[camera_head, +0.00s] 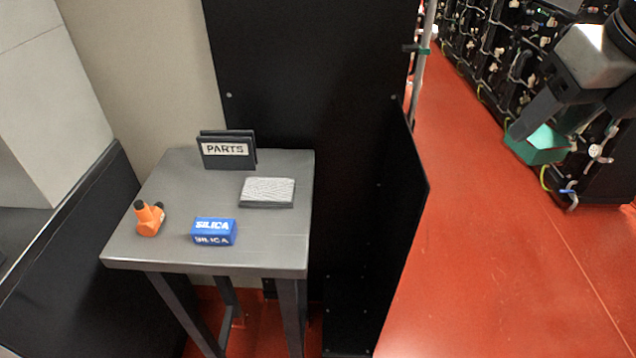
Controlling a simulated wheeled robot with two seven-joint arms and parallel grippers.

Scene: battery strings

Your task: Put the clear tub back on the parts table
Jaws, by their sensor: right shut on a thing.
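The parts table (170,245) is a small grey table at the left, with a black holder (227,150) labelled PARTS at its back. My right gripper (540,125) is at the upper right, far from the table, and shut on a small teal-green tub (537,147). It holds the tub in the air over the red floor, beside the battery racks. The gripper hides part of the tub, and I cannot tell whether it is see-through. No other tub shows. My left gripper is not in view.
On the table are an orange part with black ends (149,219), a blue SILICA box (213,232) and a grey ribbed block (267,192). Bare tabletop shows between them and at the front right. A tall black panel (310,80) stands behind. Battery racks (500,60) line the right.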

